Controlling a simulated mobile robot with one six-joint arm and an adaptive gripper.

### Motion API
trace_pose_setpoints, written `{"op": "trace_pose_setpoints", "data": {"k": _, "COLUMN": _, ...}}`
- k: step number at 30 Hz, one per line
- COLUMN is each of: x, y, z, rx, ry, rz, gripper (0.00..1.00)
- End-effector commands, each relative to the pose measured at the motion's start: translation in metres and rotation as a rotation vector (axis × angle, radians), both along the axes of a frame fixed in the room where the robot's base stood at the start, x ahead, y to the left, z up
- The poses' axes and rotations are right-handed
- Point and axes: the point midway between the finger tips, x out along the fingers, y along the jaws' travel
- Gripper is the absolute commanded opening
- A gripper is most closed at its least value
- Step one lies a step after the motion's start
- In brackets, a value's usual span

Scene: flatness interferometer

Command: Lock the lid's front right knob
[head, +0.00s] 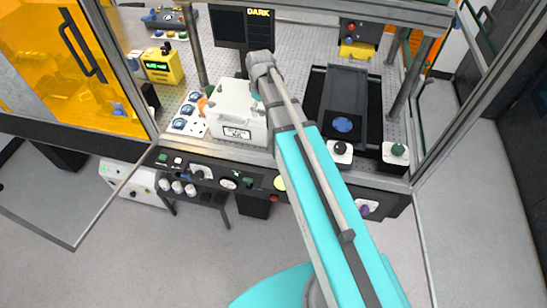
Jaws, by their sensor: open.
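The white box-like housing with its lid (232,101) stands on the perforated bench, left of my arm. A label is on its front face. A few small dark knobs or fittings show on and around the lid's top, too small to tell apart. The lid's right side and front right corner lie behind my arm, so I cannot make out the front right knob or whether it is locked. My arm reaches up from the bottom right, with its grey joint just right of the lid. I cannot see my gripper; the arm hides that area.
A dark screen reading DARK (259,13) stands behind the lid. A black tray with a blue disc (342,124) lies to the right. Round-knobbed blocks (396,152) sit at the front right edge. A yellow device (162,66) stands left. Frame posts and open glass doors flank the bench.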

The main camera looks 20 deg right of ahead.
Motion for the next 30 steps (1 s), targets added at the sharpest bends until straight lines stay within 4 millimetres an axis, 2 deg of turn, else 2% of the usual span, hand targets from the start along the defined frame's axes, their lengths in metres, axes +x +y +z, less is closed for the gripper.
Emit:
{"op": "trace_pose_setpoints", "data": {"k": 25, "x": 0.000, "y": 0.000, "z": 0.000, "rx": 0.000, "ry": 0.000, "rz": 0.552, "gripper": 0.86}}
{"op": "trace_pose_setpoints", "data": {"k": 30, "x": 0.000, "y": 0.000, "z": 0.020, "rx": 0.000, "ry": 0.000, "rz": 0.545, "gripper": 0.86}}
